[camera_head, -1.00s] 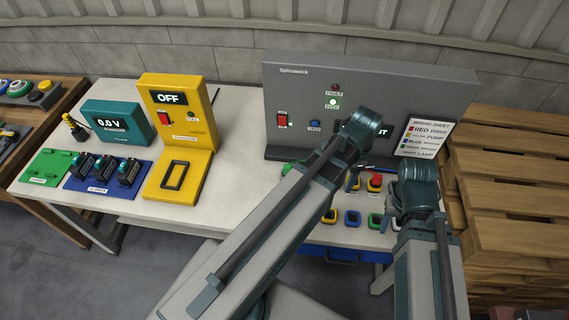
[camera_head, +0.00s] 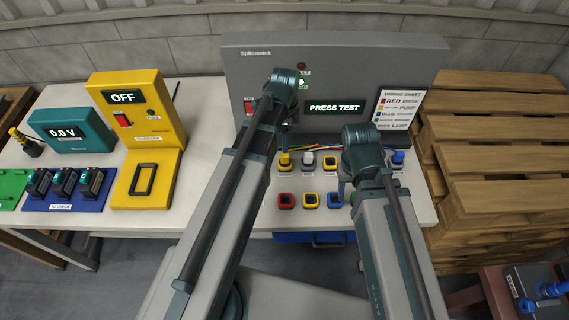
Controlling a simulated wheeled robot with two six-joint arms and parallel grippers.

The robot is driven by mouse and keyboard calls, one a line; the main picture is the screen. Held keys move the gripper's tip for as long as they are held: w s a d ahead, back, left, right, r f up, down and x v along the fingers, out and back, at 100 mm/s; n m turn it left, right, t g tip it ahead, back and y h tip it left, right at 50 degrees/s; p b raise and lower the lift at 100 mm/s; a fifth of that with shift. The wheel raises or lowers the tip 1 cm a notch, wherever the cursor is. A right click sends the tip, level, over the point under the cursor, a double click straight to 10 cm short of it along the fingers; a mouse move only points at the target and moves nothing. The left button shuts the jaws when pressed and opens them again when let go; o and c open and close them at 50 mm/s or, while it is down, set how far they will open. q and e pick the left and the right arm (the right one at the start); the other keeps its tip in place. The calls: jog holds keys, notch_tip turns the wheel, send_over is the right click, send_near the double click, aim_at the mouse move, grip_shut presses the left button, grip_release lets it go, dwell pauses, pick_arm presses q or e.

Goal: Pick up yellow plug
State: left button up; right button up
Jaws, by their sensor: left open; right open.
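A yellow plug (camera_head: 285,160) stands at the left end of the back row of small parts on the white table, below the grey panel. My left gripper (camera_head: 285,140) hangs just above it, partly hidden by my own arm. It is open, and I cannot see anything between its fingers. A second yellow-topped part (camera_head: 330,162) stands further right in that row. My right gripper (camera_head: 342,190) is open and low over the right part of the rows. It is mostly hidden behind my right arm.
A grey panel (camera_head: 440,60) stands behind the rows, with loose wires at its foot. A grey plug (camera_head: 307,158) and a blue plug (camera_head: 397,158) share the back row. A yellow tester (camera_head: 172,110) stands left. Wooden pallets (camera_head: 490,150) are stacked right.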

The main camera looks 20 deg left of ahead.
aim_at(285, 156)
pick_arm(q)
jog(key=shift+f+b, duration=1.8)
jog(key=shift+f, duration=0.6)
pick_arm(e)
jog(key=shift+f, duration=2.35)
jog(key=shift+f, duration=0.1)
pick_arm(q)
jog(key=f+b, duration=0.5)
jog(key=shift+w+f, duration=0.15)
jog(key=shift+w, duration=0.05)
pick_arm(e)
notch_tip(285, 156, down, 5)
jog(key=shift+f, duration=0.1)
pick_arm(q)
grip_shut()
